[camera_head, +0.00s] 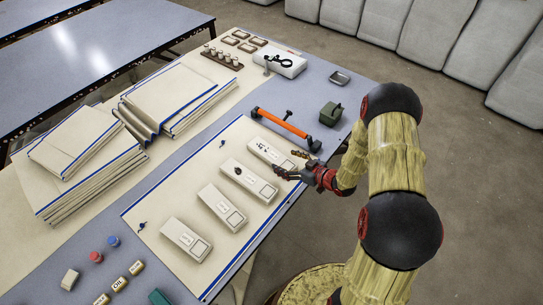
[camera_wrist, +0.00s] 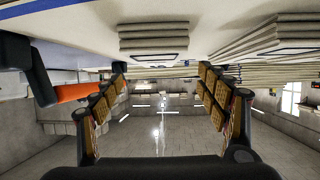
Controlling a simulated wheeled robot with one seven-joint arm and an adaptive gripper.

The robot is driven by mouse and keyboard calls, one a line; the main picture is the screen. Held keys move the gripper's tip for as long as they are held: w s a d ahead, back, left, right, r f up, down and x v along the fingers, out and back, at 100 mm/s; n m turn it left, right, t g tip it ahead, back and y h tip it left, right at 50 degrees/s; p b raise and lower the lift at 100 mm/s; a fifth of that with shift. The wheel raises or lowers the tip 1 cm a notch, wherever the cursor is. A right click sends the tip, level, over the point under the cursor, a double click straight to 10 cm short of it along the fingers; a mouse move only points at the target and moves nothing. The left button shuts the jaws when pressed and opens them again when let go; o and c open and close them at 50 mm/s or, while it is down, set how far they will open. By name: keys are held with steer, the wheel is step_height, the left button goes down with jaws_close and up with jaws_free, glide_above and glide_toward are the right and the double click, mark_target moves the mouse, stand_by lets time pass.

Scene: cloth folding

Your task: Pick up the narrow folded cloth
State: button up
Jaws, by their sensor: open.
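Several narrow folded cloths lie in a slanting row on a pale mat with blue edges (camera_head: 150,205). They are off-white blocks with a small square outline at one end. The cloth at the far end of the row (camera_head: 268,152) is closest to my gripper (camera_head: 288,163). My gripper is at the right edge of the mat, open and empty, its fingers pointing left toward that cloth. In the wrist view a layered folded cloth (camera_wrist: 154,42) shows beyond and between the open fingertips (camera_wrist: 162,72), apart from them. I cannot tell how high my gripper is.
Large folded cloth stacks (camera_head: 85,150) fill the left of the table. An orange bar tool (camera_head: 285,124) lies behind the row, near my gripper; it also shows at left in the wrist view (camera_wrist: 73,92).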

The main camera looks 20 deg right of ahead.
mark_target(273, 155)
steer(key=b+x, duration=0.2)
steer(key=x, duration=0.4)
steer(key=shift+w+f, duration=0.25)
steer(key=shift+w, duration=0.05)
steer(key=shift+w+a, duration=0.1)
steer(key=shift+w, duration=0.2)
steer(key=shift+c, duration=0.3)
steer(key=c, duration=1.3)
